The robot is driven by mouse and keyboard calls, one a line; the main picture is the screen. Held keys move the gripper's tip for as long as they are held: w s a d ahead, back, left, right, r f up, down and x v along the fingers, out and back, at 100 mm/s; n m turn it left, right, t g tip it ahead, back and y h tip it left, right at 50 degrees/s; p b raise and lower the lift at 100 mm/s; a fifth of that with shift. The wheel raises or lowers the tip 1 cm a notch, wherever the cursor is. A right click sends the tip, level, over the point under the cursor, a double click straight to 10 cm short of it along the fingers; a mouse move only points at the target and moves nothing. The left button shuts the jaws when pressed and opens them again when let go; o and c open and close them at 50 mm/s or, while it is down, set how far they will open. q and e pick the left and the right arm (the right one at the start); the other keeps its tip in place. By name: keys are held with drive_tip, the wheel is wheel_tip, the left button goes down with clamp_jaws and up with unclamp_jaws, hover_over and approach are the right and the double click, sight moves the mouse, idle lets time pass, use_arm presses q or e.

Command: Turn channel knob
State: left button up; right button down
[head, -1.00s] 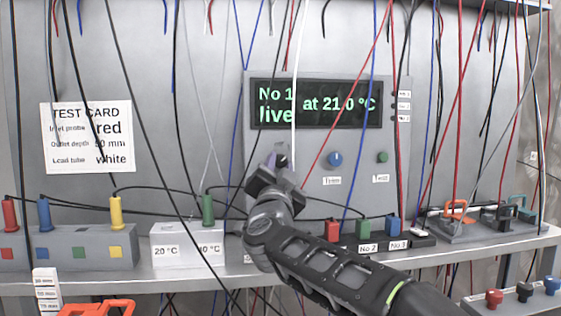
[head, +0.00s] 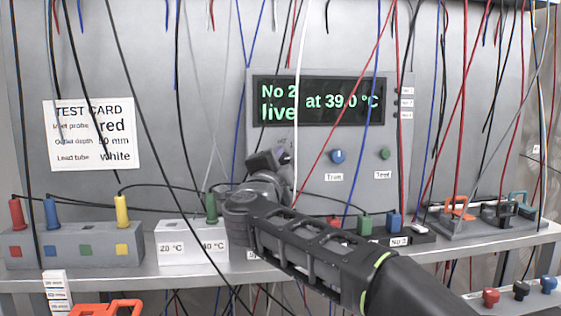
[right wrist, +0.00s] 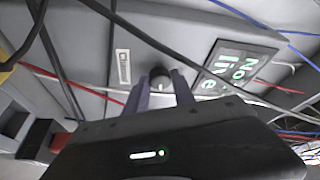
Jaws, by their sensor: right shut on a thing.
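The grey panel (head: 330,190) on the back wall carries a dark display (head: 318,101) with green text: No 2, live, at 39.0 °C. My right gripper (head: 268,160) is at the panel's lower left, below the display. In the right wrist view its two fingers (right wrist: 161,88) are closed on both sides of the small round channel knob (right wrist: 160,77), beside a small label (right wrist: 122,68). In the head view the gripper hides this knob. A blue Trim knob (head: 338,156) and a green Test button (head: 384,154) sit to the right. My left gripper is not in view.
Thin cables hang in front of the panel, including a white one (head: 296,90) close to my right gripper. Orange handles (head: 105,308) show lower left.

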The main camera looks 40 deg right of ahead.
drive_tip(key=c, duration=1.1)
unclamp_jaws()
drive_tip(key=shift+o, duration=0.2)
drive_tip(key=b+v, duration=0.1)
drive_tip(key=v, duration=0.6)
drive_tip(key=shift+s+a+b, duration=0.25)
drive_tip(key=shift+a+b, duration=0.05)
drive_tip(key=shift+b, duration=0.1)
drive_tip(key=shift+f, duration=0.15)
